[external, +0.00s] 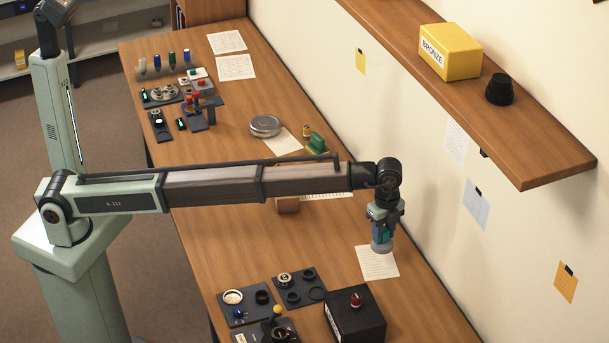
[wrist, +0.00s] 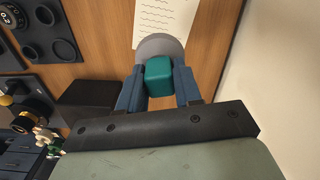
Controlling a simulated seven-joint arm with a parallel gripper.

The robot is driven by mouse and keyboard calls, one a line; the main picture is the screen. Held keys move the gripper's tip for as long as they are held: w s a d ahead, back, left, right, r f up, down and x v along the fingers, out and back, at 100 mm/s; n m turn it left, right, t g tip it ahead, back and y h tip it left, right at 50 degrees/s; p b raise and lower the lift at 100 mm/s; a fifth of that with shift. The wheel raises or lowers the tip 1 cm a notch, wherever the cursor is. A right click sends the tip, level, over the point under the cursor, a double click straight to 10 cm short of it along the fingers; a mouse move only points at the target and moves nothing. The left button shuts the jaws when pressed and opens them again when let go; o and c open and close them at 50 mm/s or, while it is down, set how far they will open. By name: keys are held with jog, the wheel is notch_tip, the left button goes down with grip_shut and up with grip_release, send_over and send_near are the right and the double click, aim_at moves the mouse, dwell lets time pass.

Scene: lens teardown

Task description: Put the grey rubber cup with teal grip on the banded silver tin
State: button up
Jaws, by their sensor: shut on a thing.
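The grey rubber cup (external: 381,247) with its teal grip is held in my gripper (external: 383,228), above the right part of the bench over a white sheet. In the wrist view the teal grip (wrist: 159,77) sits between the two blue-grey fingers, and the grey cup (wrist: 155,43) shows beyond it. My gripper (wrist: 158,88) is shut on the teal grip. The banded silver tin (external: 265,126) stands on the bench further back, beyond my arm and left of my gripper in the external view. It is not seen in the wrist view.
A black box with a red knob (external: 355,313) and dark trays of rings (external: 300,287) stand at the near end. A green-handled thing (external: 316,143) and a white sheet lie right of the tin. A wall shelf (external: 470,95) holds a yellow box (external: 450,52).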

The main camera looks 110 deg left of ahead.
jog(key=shift+r, duration=0.25)
jog(key=s+a+r+n, duration=0.1)
jog(key=s+a+n, duration=0.1)
jog(key=s+a, duration=0.8)
jog(key=s+a+n, duration=0.2)
jog(key=s+a, duration=0.4)
jog(key=a, duration=0.8)
jog(key=s+a+r+n, duration=0.1)
jog(key=s+a, duration=0.8)
jog(key=a, duration=0.3)
jog(key=r+n, duration=0.2)
jog(key=n, duration=0.9)
send_over(265, 122)
jog(key=shift+f, duration=5.05)
jog(key=shift+f, duration=0.1)
